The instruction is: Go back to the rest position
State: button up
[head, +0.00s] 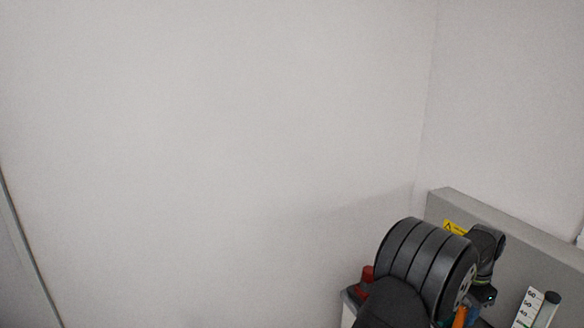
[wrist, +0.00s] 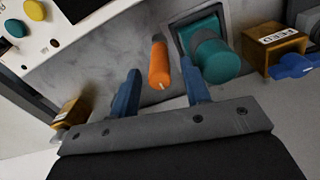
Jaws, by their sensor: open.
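My gripper (wrist: 159,67) shows in the wrist view with its two blue fingers apart. Nothing is held between them. An orange peg-like handle (wrist: 158,64) shows in the gap between the fingertips, in front of a grey mottled panel. It appears beyond the fingers, but I cannot tell how far. A teal round knob (wrist: 214,62) on a square teal base stands just right of the right fingertip.
In the wrist view, a brass block marked FEED (wrist: 272,48) has a blue handle (wrist: 292,66); another brass block (wrist: 70,112) is at left. A white panel (wrist: 45,50) carries round buttons. In the head view, a grey panel (head: 540,262) stands at right; the pale wall's left side is clear.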

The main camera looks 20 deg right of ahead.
aim_at(461, 317)
jog(key=shift+f, duration=1.55)
